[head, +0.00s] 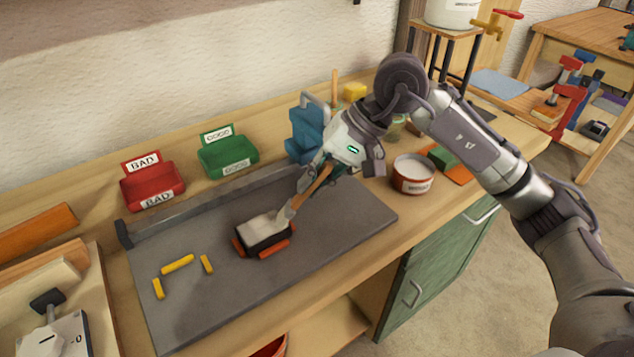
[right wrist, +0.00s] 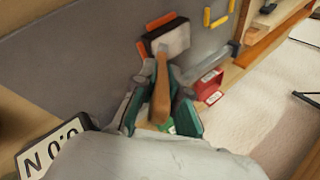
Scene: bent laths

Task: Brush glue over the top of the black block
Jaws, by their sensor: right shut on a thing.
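The black block (head: 264,238) lies on the grey mat (head: 340,222) between short orange strips (head: 276,249). Whitish glue (head: 258,226) covers much of its top, and the block also shows in the right wrist view (right wrist: 155,43). My right gripper (head: 318,179) is shut on the wooden handle of a brush (head: 312,190). The brush slants down to the left, and its pale head is at the right end of the block's top, seemingly touching it. In the right wrist view the handle (right wrist: 161,95) sits between the green finger pads. My left gripper is out of view.
Yellow pieces (head: 178,264) mark a spot left of the block. A red BAD tray (head: 152,187) and green GOOD tray (head: 228,156) stand behind the mat. A blue object (head: 305,135) stands behind my gripper; a red-and-white can (head: 413,174) stands right. The front mat is clear.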

